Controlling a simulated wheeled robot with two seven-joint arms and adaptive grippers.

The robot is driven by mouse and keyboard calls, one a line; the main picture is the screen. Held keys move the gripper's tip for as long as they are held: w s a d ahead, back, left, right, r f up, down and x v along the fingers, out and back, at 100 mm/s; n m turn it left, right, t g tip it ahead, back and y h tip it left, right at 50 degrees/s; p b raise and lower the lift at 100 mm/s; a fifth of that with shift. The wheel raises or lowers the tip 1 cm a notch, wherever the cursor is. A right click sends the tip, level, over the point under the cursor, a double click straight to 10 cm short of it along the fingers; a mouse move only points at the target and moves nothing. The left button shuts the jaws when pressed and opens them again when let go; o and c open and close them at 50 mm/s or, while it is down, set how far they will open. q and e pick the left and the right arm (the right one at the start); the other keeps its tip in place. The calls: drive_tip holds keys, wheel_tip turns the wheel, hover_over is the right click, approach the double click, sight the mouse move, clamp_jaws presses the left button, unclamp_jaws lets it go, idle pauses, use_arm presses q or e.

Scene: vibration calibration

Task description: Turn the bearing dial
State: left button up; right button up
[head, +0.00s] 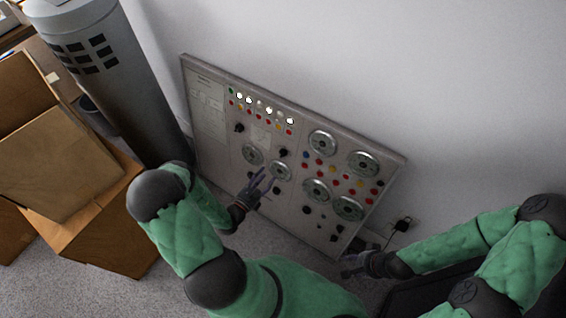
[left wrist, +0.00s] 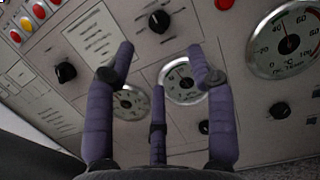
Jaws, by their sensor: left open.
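A grey control panel (head: 215,140) leans against the wall, with round gauges and black knobs. I cannot tell which part is the bearing dial; most labels are too small to read. My left gripper (head: 262,180) is in front of the panel's lower middle, by a round gauge (head: 281,171). In the left wrist view, its purple fingers (left wrist: 162,62) are spread and empty. Between them show a small gauge (left wrist: 130,102) and a larger gauge (left wrist: 183,84). A black knob (left wrist: 159,21) is above the fingertips. My right gripper (head: 354,266) is low, near the panel's bottom right corner; its fingers are unclear.
A grey cylinder (head: 115,75) stands left of the panel, beside cardboard boxes (head: 65,160). A socket with a cable (head: 403,224) is on the wall to the right. The panel also carries colored buttons (head: 265,118) and several other gauges (head: 322,142). Carpet (head: 115,290) lies clear at lower left.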

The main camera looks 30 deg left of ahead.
sight(282, 154)
use_arm(q)
drive_tip(key=w+b, duration=0.3)
drive_tip(key=w, duration=0.7)
drive_tip(key=shift+w+d, duration=0.35)
drive_tip(key=shift+w, duration=0.05)
clamp_jaws()
